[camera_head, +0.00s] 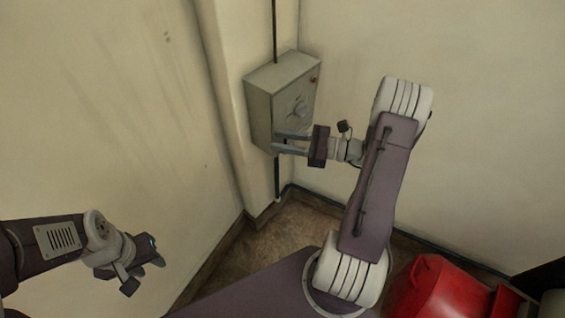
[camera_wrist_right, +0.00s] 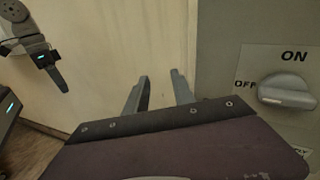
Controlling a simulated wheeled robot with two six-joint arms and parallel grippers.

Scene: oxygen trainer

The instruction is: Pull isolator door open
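The isolator (camera_head: 262,105) is a grey box on the wall near the corner. Its door (camera_head: 308,88) looks closed, with a rotary handle (camera_head: 300,108). In the right wrist view the handle (camera_wrist_right: 288,90) sits beside ON and OFF labels and points toward OFF. My right gripper (camera_head: 275,141) is at the box's lower front, fingers apart with nothing between them. In the right wrist view its fingers (camera_wrist_right: 160,92) lie just left of the box's edge; I cannot tell if one touches it. My left gripper (camera_head: 145,270) is low at left, away from the box; its opening is unclear.
A dark conduit (camera_head: 275,30) runs above the box. A wall column (camera_head: 225,80) stands close to its left. A red object (camera_head: 435,290) is at the lower right. The wall right of the isolator is bare, and a patch of floor (camera_head: 290,230) is clear below.

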